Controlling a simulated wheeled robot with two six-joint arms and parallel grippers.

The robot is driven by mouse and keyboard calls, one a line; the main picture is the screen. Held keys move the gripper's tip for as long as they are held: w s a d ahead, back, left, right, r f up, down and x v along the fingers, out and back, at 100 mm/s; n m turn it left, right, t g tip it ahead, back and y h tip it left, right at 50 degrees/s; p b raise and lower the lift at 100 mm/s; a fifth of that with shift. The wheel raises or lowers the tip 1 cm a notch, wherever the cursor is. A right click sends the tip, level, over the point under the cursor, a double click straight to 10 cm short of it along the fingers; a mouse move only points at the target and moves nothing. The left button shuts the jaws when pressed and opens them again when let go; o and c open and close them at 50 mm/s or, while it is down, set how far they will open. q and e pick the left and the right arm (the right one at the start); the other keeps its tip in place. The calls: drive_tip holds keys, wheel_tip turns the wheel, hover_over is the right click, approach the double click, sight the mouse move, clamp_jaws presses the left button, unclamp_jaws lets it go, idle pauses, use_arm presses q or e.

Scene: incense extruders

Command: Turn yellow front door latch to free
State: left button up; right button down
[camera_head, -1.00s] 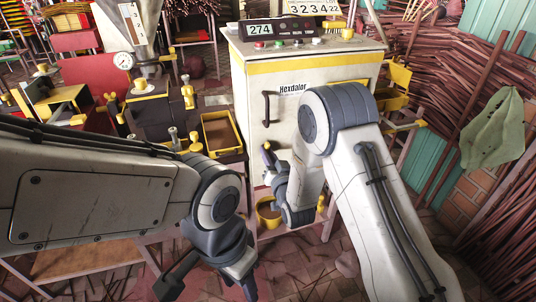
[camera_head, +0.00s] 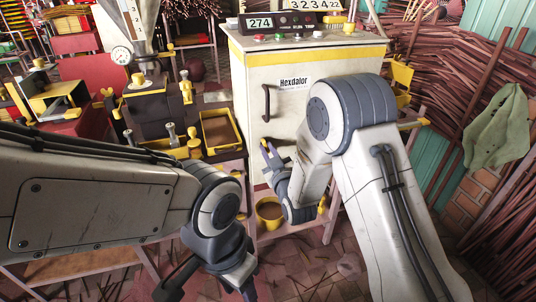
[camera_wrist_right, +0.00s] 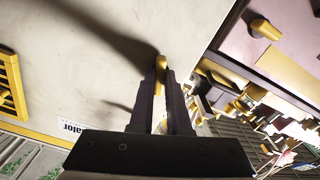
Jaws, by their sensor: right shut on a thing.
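The white cabinet labelled Hexdalor (camera_head: 290,110) stands in the middle of the head view, its front door closed. My right gripper (camera_head: 266,148) is at the door's left side, below the dark handle (camera_head: 266,103). In the right wrist view, my right gripper (camera_wrist_right: 162,75) is shut on a small yellow piece, the latch (camera_wrist_right: 161,63), close to the pale door face. The fingers hide most of the latch, so its angle is hard to tell. My left gripper (camera_head: 208,284) hangs low at the bottom edge of the head view, partly cut off, away from the cabinet.
A yellow-rimmed tray (camera_head: 218,130) stands left of the cabinet, next to a dark press (camera_head: 155,108). A yellow cup of brown stuff (camera_head: 269,211) sits below my right gripper. Stacked sticks (camera_head: 460,110) fill the right side.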

drive_tip(key=n+b, duration=0.2)
drive_tip(key=n, duration=0.3)
drive_tip(key=shift+d, duration=0.1)
drive_tip(key=shift+n, duration=0.3)
idle(0.4)
drive_tip(key=c, duration=0.9)
unclamp_jaws()
drive_tip(key=p+v, duration=0.3)
drive_tip(key=v, duration=0.7)
drive_tip(key=shift+s, duration=0.25)
